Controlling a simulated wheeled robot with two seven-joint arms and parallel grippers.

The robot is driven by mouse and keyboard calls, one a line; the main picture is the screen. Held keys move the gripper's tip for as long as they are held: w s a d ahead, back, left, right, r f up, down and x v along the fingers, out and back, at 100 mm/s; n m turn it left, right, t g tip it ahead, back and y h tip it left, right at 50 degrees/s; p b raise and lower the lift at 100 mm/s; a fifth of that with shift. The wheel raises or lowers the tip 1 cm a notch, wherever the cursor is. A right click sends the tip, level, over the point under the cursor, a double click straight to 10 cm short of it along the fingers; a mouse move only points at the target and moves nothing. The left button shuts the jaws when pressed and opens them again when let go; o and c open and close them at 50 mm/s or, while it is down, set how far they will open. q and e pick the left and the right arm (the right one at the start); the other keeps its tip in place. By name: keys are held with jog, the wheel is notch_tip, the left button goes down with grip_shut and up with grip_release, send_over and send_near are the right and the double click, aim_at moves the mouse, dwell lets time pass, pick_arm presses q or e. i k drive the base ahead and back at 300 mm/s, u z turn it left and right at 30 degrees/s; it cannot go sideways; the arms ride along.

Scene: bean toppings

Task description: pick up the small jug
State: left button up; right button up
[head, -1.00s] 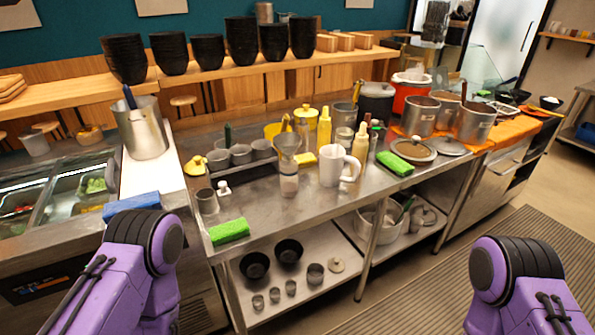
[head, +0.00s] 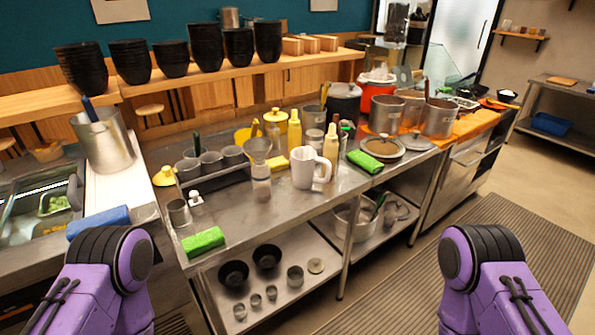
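A white jug with a handle on its right (head: 308,168) stands upright on the steel counter (head: 275,205), right of a clear bottle with a funnel (head: 261,175). I cannot tell for certain which is the small jug; the white one is the smaller. My purple arms show at the lower left and lower right, in front of the counter. Neither gripper is in view, and nothing touches either jug.
Large pots (head: 439,118) stand at the right. The counter's front middle is clear.

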aim_at(311, 171)
jog(key=u, duration=0.8)
jog(key=i, duration=0.6)
jog(key=z, duration=0.25)
